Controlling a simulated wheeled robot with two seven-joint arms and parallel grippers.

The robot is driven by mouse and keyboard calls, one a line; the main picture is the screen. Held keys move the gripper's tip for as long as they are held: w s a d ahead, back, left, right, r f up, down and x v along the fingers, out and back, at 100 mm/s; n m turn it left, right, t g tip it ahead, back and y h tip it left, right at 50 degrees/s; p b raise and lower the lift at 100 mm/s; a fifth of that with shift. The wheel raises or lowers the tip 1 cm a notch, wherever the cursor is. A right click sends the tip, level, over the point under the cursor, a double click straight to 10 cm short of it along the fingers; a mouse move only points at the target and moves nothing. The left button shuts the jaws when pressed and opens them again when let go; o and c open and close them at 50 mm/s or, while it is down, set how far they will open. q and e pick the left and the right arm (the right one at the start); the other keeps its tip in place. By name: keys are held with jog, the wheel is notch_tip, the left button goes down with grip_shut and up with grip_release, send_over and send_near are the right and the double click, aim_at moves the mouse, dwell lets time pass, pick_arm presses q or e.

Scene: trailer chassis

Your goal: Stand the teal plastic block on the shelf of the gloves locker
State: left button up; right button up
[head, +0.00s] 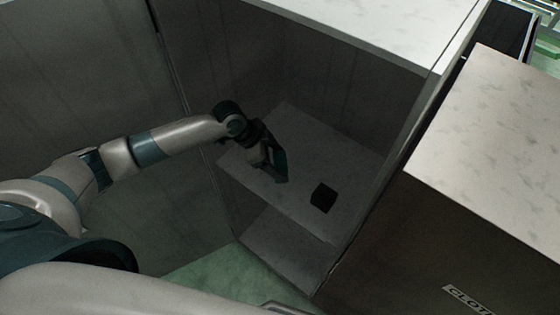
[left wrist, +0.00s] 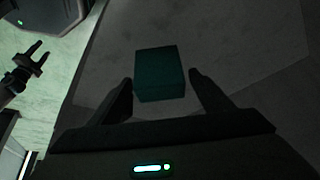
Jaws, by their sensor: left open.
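The teal plastic block (head: 323,197) looks almost black in the head view and rests on the grey shelf (head: 285,125) inside an open locker. In the left wrist view the block (left wrist: 160,75) shows dark teal, just ahead of and between the two fingertips. My left gripper (head: 278,170) is open inside the locker, up and left of the block in the head view. A gap shows at the right finger; the left fingertip is close to the block, and contact cannot be told. My right gripper (left wrist: 38,55) shows at the left wrist view's edge, its fingers apart and empty.
Dark locker walls (head: 340,85) enclose the shelf at the back and sides. A pale-topped cabinet (head: 490,140) with a partly visible label (head: 468,300) stands at the right. Green floor (head: 215,280) shows below the shelf.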

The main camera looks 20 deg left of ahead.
pick_arm(q)
jog(key=p+v, duration=0.7)
jog(key=v, duration=0.4)
dwell(0.4)
